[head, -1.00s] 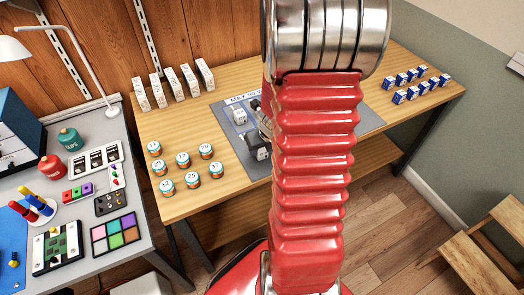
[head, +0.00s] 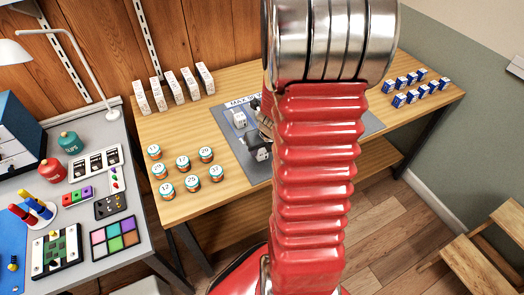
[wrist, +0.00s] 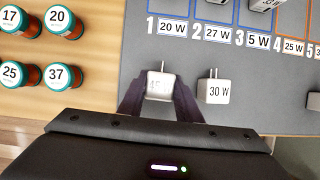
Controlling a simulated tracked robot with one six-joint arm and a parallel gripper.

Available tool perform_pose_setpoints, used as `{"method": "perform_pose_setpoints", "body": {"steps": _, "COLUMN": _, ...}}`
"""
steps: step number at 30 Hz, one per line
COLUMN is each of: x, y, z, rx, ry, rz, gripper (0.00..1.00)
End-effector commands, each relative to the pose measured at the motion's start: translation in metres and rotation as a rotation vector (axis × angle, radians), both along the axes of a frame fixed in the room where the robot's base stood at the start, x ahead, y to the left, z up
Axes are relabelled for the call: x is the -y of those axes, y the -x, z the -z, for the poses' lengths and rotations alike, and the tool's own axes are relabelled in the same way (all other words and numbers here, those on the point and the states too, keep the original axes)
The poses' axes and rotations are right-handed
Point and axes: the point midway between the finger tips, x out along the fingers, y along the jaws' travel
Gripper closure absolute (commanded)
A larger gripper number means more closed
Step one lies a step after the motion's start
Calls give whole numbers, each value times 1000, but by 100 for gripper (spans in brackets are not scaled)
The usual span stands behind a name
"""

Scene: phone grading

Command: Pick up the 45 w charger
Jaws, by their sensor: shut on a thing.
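The white charger (wrist: 160,84) with a partly readable "45" on its face sits between my gripper's fingers (wrist: 159,97) in the wrist view, prongs pointing up in the picture. My gripper is shut on it. A white charger marked 30 W (wrist: 215,91) stands just right of the right finger, on the grey mat (wrist: 108,70). In the head view my red arm hides much of the mat, and I cannot tell the held charger there.
Printed slots marked 20 W (wrist: 173,27), 27 W (wrist: 217,34) and 5 W (wrist: 258,41) lie beyond the charger. Several numbered teal-lidded jars (head: 192,183) stand left of the mat. Small blue-and-white boxes (head: 399,100) stand at the right, white boxes (head: 158,95) at the back.

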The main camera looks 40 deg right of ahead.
Motion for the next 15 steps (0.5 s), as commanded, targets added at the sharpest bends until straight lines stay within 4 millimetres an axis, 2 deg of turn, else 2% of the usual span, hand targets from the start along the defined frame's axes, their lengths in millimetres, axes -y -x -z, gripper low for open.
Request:
{"method": "perform_pose_setpoints", "body": {"steps": 4, "x": 1, "y": 0, "z": -14, "rx": 0, "ry": 3, "rz": 0, "gripper": 92}}
{"method": "perform_pose_setpoints", "body": {"steps": 15, "x": 1, "y": 0, "z": -69, "rx": 1, "ry": 4, "rz": 2, "gripper": 92}}
